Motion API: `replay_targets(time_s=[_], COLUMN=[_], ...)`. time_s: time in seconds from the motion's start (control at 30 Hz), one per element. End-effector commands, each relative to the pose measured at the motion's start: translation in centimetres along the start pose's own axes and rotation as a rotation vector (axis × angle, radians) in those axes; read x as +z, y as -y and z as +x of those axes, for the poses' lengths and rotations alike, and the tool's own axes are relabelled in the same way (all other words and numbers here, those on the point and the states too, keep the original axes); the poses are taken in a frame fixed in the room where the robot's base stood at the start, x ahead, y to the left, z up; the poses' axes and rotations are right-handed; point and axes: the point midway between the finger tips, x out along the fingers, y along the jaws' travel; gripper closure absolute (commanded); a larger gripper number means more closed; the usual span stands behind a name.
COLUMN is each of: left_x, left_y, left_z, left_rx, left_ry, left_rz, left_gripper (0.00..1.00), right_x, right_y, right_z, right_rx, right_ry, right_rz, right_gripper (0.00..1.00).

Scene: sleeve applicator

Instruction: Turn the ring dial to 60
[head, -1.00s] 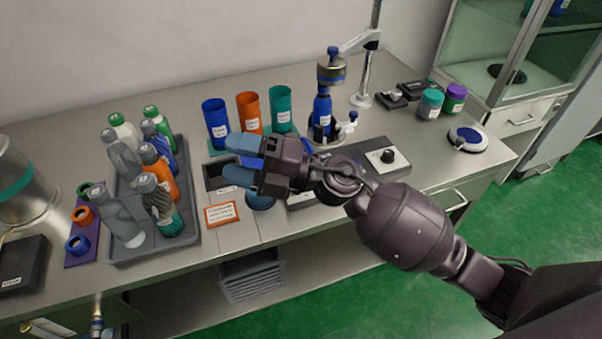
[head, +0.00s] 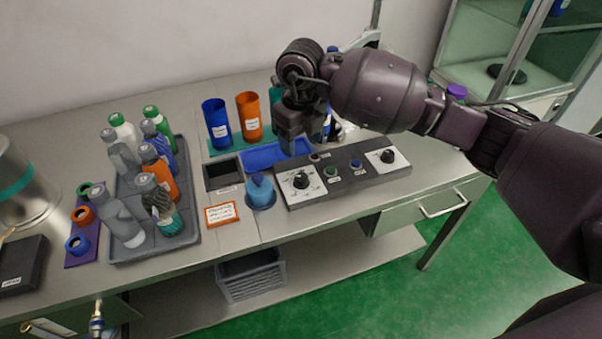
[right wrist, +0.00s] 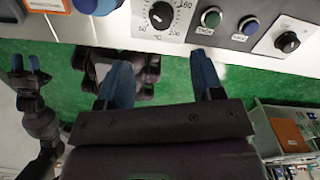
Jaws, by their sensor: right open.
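A dark control panel with two knobs lies near the table's front edge. Its left knob, a black dial on a white numbered plate (head: 300,180), also shows in the right wrist view (right wrist: 162,14), with numbers up to 200 and a °C mark. The right knob (head: 387,156) also has a white plate. I cannot tell from the pictures which one is called the ring dial. My right gripper (head: 303,138) points down, open and empty, above and behind the panel's left part. In the right wrist view, my left gripper (right wrist: 26,64) hangs at the left, its fingers apart.
Blue (head: 215,120) and orange (head: 249,116) cups stand behind a blue tray (head: 262,156). A grey tray (head: 190,228) holds several bottles. My right arm hides most of the applicator stand.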

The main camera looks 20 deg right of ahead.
Motion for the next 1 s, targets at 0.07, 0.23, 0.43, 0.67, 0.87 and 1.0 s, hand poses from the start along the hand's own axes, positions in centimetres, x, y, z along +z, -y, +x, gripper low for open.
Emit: replay_targets(time_s=[0.07, 0.23, 0.43, 0.67, 0.87, 1.0], left_x=[0.1, 0.6, 0.9, 0.5, 0.5, 0.6], left_y=[0.0, -0.1, -0.2, -0.3, -0.4, -0.3], left_z=[0.0, 0.2, 0.4, 0.8, 1.1, 1.0], left_rx=[0.0, 0.001, 0.003, 0.006, 0.008, 0.007], left_ry=[0.002, 0.008, 0.015, 0.004, 0.003, 0.005], left_rz=[0.0, 0.0, 0.0, 0.002, 0.003, 0.004], left_gripper=[0.57, 0.57, 0.57, 0.57, 0.57, 0.57], right_x=[0.0, -0.1, -0.1, -0.1, -0.1, -0.1], right_y=[0.2, 0.2, 0.1, 0.2, 0.2, 0.2], right_z=[0.4, 2.5, 6.0, 9.3, 10.6, 10.8], right_rx=[-0.01, -0.007, -0.004, -0.005, -0.005, -0.006], right_ry=[-0.005, -0.009, -0.01, -0.007, -0.005, -0.004], right_rz=[0.004, 0.004, 0.002, 0.003, 0.002, 0.002], right_gripper=[0.39, 0.39, 0.39, 0.39, 0.39, 0.39])
